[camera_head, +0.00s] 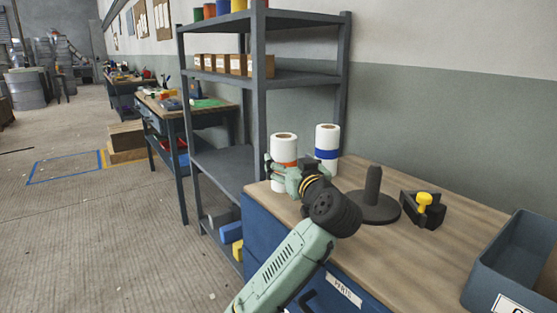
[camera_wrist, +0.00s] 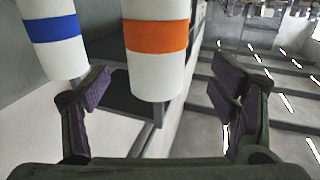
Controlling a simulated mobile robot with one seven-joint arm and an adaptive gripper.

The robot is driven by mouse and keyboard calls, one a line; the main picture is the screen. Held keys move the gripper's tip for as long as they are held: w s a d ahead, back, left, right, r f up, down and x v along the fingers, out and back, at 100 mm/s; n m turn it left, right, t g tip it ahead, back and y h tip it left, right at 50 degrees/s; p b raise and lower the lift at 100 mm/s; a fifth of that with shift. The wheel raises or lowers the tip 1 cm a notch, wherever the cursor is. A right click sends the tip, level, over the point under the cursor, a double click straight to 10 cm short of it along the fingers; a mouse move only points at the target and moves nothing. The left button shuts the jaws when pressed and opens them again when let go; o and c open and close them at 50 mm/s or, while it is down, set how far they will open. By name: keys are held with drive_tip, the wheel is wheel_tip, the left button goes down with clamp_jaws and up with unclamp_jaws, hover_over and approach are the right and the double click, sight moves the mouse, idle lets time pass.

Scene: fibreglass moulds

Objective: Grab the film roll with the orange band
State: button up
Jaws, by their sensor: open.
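The film roll with the orange band (camera_head: 284,146) is a white upright cylinder at the left end of the wooden bench top. Its lower part is partly hidden by my gripper (camera_head: 287,168) in the head view. In the wrist view the orange-banded roll (camera_wrist: 157,65) stands ahead between my two spread fingers, with gaps visible on both sides. My gripper (camera_wrist: 160,93) is open and holds nothing. A similar white roll with a blue band (camera_head: 327,148) stands beside it to the right; in the wrist view the blue-banded roll (camera_wrist: 53,38) is near the left finger.
A dark round stand with a post (camera_head: 373,198) and a black fixture with a yellow knob (camera_head: 424,208) stand right of my gripper. A blue-grey bin (camera_head: 515,262) is at the bench's right. A grey shelf unit (camera_head: 262,110) rises close on the left.

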sight(288, 157)
drive_tip(key=p+x, duration=0.2)
drive_tip(key=x, duration=0.4)
drive_tip(key=shift+d, duration=0.2)
drive_tip(key=shift+w+f, duration=0.15)
drive_tip(key=shift+w, duration=0.25)
drive_tip(key=c, duration=1.7)
